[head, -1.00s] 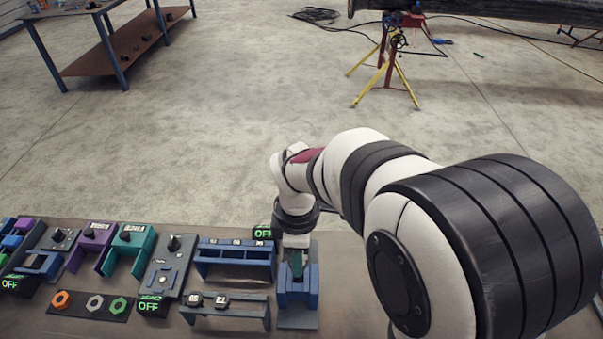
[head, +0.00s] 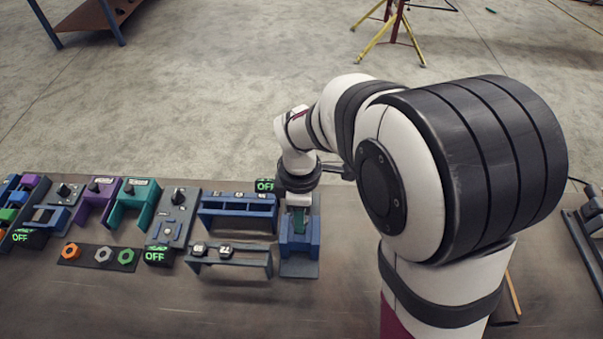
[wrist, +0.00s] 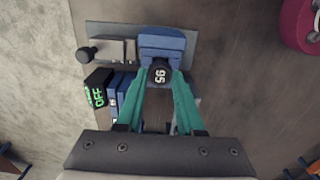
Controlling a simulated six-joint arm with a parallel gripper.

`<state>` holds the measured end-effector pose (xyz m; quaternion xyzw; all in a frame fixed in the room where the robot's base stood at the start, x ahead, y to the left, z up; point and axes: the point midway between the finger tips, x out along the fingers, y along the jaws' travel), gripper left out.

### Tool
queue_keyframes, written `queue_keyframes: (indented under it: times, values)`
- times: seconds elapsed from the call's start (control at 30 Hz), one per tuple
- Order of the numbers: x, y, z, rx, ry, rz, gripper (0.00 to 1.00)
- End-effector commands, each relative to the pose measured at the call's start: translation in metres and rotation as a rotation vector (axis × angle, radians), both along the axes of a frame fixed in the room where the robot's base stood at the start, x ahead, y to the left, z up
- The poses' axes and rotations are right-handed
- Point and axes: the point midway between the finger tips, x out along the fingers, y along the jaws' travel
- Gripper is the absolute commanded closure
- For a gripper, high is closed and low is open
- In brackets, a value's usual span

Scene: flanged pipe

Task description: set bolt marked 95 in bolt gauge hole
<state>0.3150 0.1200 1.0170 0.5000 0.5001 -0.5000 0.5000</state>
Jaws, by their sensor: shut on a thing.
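My gripper (wrist: 161,77) has teal fingers and is shut on the bolt marked 95 (wrist: 160,71). In the head view my gripper (head: 299,217) is down at the blue gauge (head: 299,263), which hides the bolt. The bolt's shank and the gauge hole are hidden, so I cannot tell whether the bolt is in the hole.
Left of the gauge are a blue rack (head: 237,208) and a grey rack (head: 229,261) with two numbered bolts. A green OFF display (head: 265,185) stands behind. A black knob (wrist: 86,55) is beside the gauge. Coloured nuts (head: 103,254) lie further left.

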Motion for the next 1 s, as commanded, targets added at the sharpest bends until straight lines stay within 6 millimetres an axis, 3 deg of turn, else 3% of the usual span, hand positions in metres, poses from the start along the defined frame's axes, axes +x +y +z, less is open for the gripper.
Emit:
queue_keyframes:
  times: [1.0]
  values:
    - [0.000,0.000,-0.020,0.000,0.000,0.000,1.00]
